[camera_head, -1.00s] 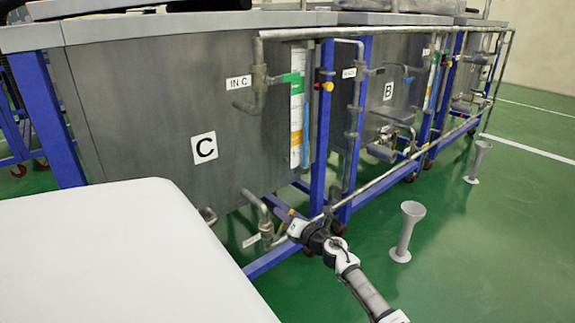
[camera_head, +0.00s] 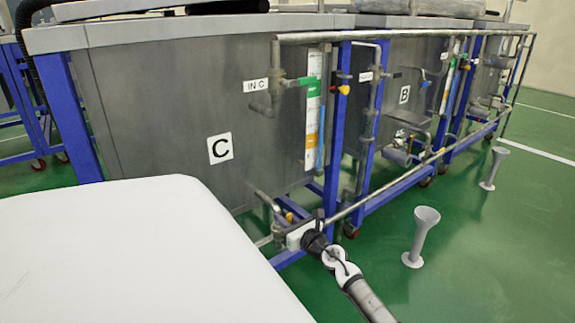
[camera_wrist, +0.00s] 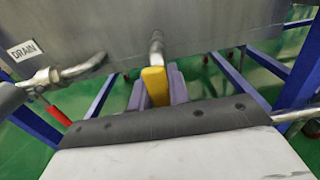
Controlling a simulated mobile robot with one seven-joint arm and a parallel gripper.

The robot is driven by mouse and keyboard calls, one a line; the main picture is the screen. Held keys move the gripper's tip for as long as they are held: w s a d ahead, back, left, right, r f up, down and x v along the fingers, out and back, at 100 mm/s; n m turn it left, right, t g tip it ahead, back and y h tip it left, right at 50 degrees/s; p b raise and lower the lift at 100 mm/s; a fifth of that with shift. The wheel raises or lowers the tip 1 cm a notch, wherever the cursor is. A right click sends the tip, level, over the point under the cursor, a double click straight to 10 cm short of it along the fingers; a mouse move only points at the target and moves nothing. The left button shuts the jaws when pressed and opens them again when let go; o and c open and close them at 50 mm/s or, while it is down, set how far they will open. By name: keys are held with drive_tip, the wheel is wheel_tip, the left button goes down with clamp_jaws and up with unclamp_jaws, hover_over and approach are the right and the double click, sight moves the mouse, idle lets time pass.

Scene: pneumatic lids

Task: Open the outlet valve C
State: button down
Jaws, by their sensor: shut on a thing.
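The outlet valve C shows as a yellow lever (camera_wrist: 155,86) under a bent metal pipe in the wrist view. My gripper (camera_wrist: 157,92) is shut on this lever, with its greyish-purple fingers on both sides. In the head view the yellow lever (camera_head: 289,217) is a small spot low beside tank C (camera_head: 190,110), by the bent pipe. My gripper (camera_head: 294,232) is at the tank's lower right corner there, and its fingers are mostly hidden.
A drain pipe (camera_wrist: 70,72) with a red lever (camera_wrist: 58,116) is on the left in the wrist view. A long rail pipe (camera_head: 400,178) runs close to my arm. Blue frame legs (camera_head: 335,130) stand behind it. A grey funnel stand (camera_head: 420,235) is to the right on open green floor.

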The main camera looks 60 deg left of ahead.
drive_tip(key=shift+s, duration=0.1)
idle(0.4)
drive_tip(key=c, duration=1.3)
unclamp_jaws()
drive_tip(key=shift+w+d+p, duration=0.25)
drive_tip(key=shift+d+p, duration=0.2)
drive_tip(key=shift+d, duration=1.85)
drive_tip(key=shift+w+d+p, duration=0.25)
drive_tip(key=shift+d+p, duration=0.2)
drive_tip(key=shift+d, duration=1.8)
drive_tip(key=shift+w+d+p, duration=0.25)
drive_tip(key=shift+d+p, duration=0.2)
drive_tip(key=shift+d, duration=1.85)
